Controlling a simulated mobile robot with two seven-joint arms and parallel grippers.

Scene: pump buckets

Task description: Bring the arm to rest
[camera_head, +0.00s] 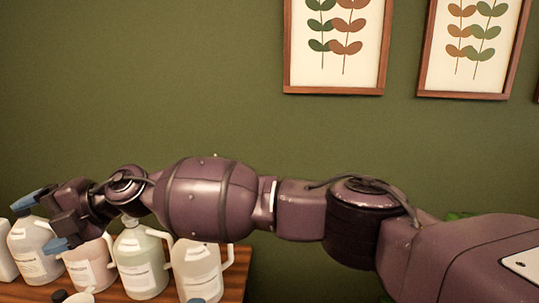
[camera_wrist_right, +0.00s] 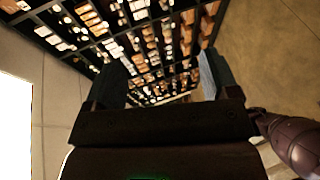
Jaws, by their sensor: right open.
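My right arm (camera_head: 210,195) stretches from the lower right across the head view to the left. Its right gripper (camera_head: 42,222) is at the far left, with blue fingertips spread apart and nothing between them. It overlaps the jugs in the picture; I cannot tell how far it is from them. In the right wrist view the gripper (camera_wrist_right: 158,80) is also open and empty. My left gripper is in neither view.
A wooden table (camera_head: 235,270) at the lower left holds several jugs: a white one (camera_head: 35,255), a pinkish one (camera_head: 90,268), a greenish one (camera_head: 140,262) and a pale one (camera_head: 197,270). A green wall (camera_head: 180,70) with framed leaf prints (camera_head: 338,45) stands behind. The wrist view shows stocked shelves (camera_wrist_right: 150,35).

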